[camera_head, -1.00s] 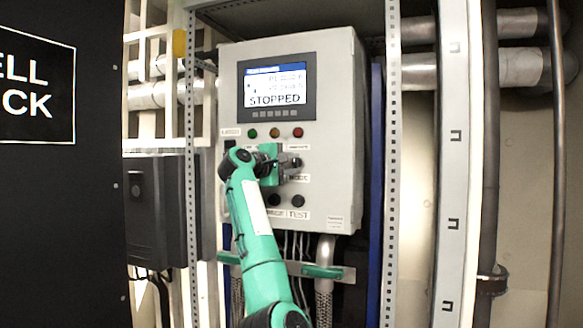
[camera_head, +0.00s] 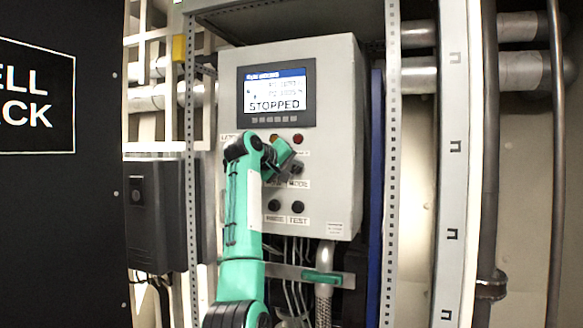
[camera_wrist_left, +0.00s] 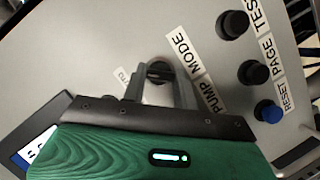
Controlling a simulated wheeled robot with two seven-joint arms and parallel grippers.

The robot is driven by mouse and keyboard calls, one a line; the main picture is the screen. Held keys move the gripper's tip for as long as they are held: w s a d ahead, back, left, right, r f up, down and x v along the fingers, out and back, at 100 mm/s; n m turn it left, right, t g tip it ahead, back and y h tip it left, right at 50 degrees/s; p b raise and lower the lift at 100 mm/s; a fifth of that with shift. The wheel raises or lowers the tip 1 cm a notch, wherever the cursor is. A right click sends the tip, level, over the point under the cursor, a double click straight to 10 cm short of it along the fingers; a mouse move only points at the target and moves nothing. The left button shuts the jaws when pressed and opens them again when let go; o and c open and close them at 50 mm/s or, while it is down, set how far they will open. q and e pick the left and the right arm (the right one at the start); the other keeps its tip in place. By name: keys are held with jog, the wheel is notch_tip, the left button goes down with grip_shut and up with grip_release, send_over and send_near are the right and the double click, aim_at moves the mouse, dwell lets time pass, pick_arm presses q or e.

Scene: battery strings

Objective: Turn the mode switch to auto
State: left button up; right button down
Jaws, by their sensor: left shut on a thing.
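The mode switch is a small dark knob (camera_wrist_left: 160,72) on the grey control panel, beside the MODE label (camera_wrist_left: 182,52). In the left wrist view my left gripper (camera_wrist_left: 160,88) has its grey fingers on either side of this knob and is shut on it. In the head view the left gripper (camera_head: 290,168) is tilted against the panel at the switch, just above the MODE label (camera_head: 298,184). The fingers and hand partly hide the knob, so its pointing direction is unclear. The panel screen (camera_head: 276,92) reads STOPPED. My right gripper is not in view.
Below the switch row are black PAGE (camera_wrist_left: 253,73) and TEST (camera_wrist_left: 232,24) buttons and a blue RESET button (camera_wrist_left: 267,111). Indicator lamps (camera_head: 298,139) sit under the screen. Perforated rack posts (camera_head: 391,180) stand on both sides of the control box (camera_head: 335,130).

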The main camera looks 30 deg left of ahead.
pick_arm(q)
jog(key=shift+f, duration=0.1)
dwell(0.6)
jog(key=o, duration=1)
jog(key=shift+w, duration=0.1)
jog(key=b+v, duration=0.5)
jog(key=v, duration=0.9)
jog(key=shift+w, duration=0.1)
